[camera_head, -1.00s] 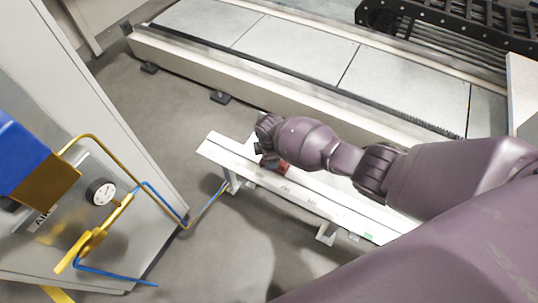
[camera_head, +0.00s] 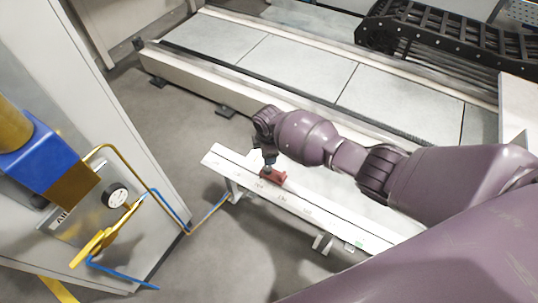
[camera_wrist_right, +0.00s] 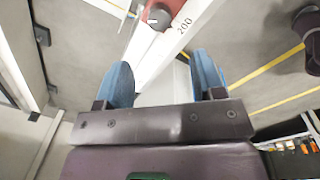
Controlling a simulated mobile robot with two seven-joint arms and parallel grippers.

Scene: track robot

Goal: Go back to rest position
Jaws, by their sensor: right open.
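My right gripper (camera_wrist_right: 163,85) is open in the right wrist view, its two blue fingers apart with nothing between them. In the head view my right arm comes in from the right and its wrist is above a white rail. A red block with a dark knob (camera_head: 272,175) sits on the white rail (camera_head: 315,211). It also shows at the top of the right wrist view (camera_wrist_right: 160,18), beyond the fingertips and apart from them. The fingertips are hidden behind the wrist in the head view. My left gripper is not in view.
A grey cabinet with a gauge (camera_head: 116,195), a yellow valve handle (camera_head: 92,248) and blue and yellow pipes stands at the left. A long track bed (camera_head: 300,72) runs behind the rail. A black cable chain (camera_head: 440,40) lies at the back right. Grey floor is clear between cabinet and rail.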

